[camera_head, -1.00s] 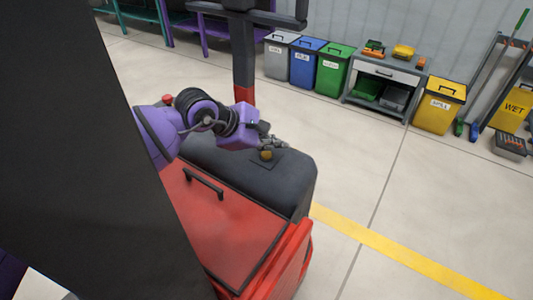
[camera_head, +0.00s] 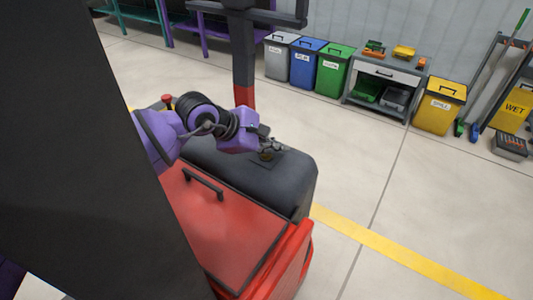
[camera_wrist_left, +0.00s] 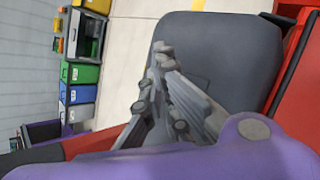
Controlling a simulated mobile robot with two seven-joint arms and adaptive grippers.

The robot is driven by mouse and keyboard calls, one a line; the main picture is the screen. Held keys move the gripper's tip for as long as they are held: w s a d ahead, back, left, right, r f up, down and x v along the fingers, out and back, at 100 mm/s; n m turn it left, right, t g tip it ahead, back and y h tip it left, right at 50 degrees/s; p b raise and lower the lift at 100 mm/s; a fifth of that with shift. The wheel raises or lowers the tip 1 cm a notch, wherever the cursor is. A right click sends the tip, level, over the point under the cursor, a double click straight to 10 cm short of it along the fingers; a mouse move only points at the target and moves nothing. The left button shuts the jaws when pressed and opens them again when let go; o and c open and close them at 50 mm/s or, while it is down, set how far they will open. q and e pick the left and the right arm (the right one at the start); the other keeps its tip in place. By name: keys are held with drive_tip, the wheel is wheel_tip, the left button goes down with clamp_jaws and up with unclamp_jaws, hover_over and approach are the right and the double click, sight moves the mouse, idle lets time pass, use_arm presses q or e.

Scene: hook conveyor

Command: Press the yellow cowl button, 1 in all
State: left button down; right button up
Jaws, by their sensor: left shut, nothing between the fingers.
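The yellow button (camera_head: 265,157) sits on a small dark plate on top of the black cowl (camera_head: 295,178) in the head view. Only a small part of it shows beneath my left gripper. My left gripper (camera_head: 283,147) is shut and empty, its fingers over the button's spot. I cannot tell whether they touch it. In the left wrist view the shut fingers (camera_wrist_left: 163,50) lie across the grey-black cowl (camera_wrist_left: 220,55), and the button is hidden there. My right gripper is not in view.
A red machine body with a hinged lid (camera_head: 225,215) and black handle adjoins the cowl. A red-banded post (camera_head: 245,95) stands just behind the arm. Bins (camera_head: 335,70) and a grey workbench (camera_head: 385,85) line the wall.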

use_arm(q)
drive_tip(key=shift+f, duration=0.3)
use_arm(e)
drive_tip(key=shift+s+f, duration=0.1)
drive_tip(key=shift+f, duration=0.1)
use_arm(q)
drive_tip(key=shift+r, duration=0.15)
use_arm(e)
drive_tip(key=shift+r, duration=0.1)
use_arm(q)
drive_tip(key=shift+r+p, duration=0.3)
drive_tip(key=shift+r, duration=0.45)
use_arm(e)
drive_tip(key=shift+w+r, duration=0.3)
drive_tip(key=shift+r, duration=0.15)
use_arm(q)
wheel_tip(320, 180, up, 5)
drive_tip(key=shift+p, duration=1.15)
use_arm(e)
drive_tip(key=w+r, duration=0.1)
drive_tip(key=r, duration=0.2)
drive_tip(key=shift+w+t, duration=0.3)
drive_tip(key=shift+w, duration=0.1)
